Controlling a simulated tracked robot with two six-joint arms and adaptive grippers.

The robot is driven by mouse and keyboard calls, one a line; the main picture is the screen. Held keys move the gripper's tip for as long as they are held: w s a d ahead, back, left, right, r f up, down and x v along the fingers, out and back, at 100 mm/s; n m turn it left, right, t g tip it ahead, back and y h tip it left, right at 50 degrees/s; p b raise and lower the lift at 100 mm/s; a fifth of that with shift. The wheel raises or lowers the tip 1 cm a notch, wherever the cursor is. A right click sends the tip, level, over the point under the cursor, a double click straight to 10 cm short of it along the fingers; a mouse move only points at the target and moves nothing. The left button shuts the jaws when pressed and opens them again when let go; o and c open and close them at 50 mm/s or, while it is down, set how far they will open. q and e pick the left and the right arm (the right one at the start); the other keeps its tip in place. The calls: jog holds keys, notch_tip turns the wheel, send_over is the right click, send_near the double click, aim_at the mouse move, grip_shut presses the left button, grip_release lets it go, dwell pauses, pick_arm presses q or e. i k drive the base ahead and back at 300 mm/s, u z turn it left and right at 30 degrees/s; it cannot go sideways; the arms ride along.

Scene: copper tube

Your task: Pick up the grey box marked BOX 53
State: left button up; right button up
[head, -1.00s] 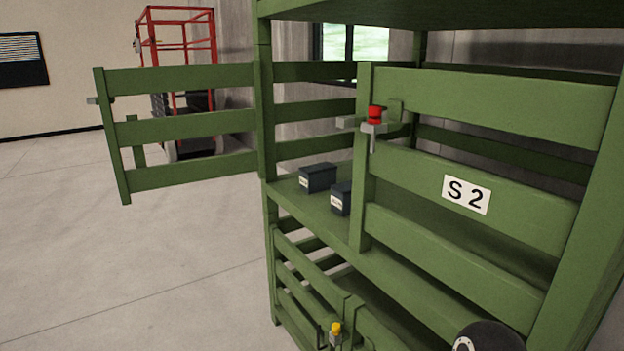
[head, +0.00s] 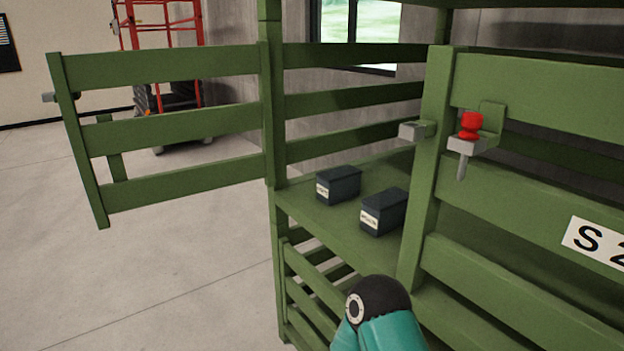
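Two dark grey boxes with white labels stand on the middle shelf of the green rack. One box (head: 342,184) is farther back on the left. The other box (head: 388,212) is nearer, to its right. The label print is too small to read, so I cannot tell which is BOX 53. A teal and black link of my arm shows at the bottom centre, in front of the rack and below the boxes. Neither gripper shows in the head view.
The left slatted gate (head: 170,140) stands swung open to the left. The right gate (head: 530,195), with an S 2 sign (head: 595,240) and a red-knobbed latch (head: 470,126), is closed. A green post (head: 428,170) stands just right of the boxes. Bare floor lies left.

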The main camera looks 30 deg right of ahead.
aim_at(338, 185)
jog(key=z, duration=0.15)
jog(key=i, duration=0.75)
jog(key=z, duration=0.55)
